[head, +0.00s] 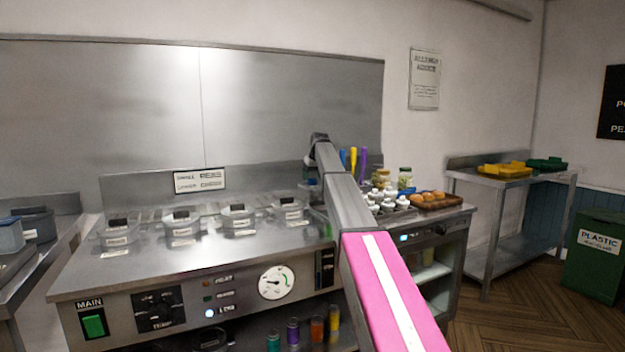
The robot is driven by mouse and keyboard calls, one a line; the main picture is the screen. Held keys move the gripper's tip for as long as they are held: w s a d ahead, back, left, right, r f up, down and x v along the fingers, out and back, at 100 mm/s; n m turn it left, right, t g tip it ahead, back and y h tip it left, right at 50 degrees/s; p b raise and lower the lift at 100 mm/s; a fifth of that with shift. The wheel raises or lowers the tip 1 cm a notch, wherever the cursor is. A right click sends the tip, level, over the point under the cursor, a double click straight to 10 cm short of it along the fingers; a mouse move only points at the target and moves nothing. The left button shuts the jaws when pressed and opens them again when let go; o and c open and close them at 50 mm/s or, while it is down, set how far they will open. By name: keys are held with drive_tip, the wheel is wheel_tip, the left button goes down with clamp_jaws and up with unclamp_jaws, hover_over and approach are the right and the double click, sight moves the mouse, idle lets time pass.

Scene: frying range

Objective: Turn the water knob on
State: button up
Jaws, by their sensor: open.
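The steel frying range (215,255) fills the middle of the head view, with a control panel along its front. The panel bears a green MAIN switch (93,325), a black dial plate (158,309), small indicator lights (209,313), a round white gauge (276,282) and a narrow black plate (325,268). I cannot tell which control, if any, is the water knob; no readable label marks it. My arm reaches from the bottom right over the range. My gripper (311,178) shows only partly at the arm's far end, above the range top and away from the front panel.
Several lidded pans (182,224) sit in the range top. Right of my arm are white-capped bottles (388,203) and a brown tray (440,202). Coloured bottles (293,332) stand below the panel. A side table (480,230) and a green bin (597,255) stand right, with open floor before them.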

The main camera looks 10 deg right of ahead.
drive_tip(key=shift+w+a+f, duration=0.1)
drive_tip(key=shift+w+f, duration=0.15)
drive_tip(key=shift+f, duration=0.45)
drive_tip(key=c, duration=0.9)
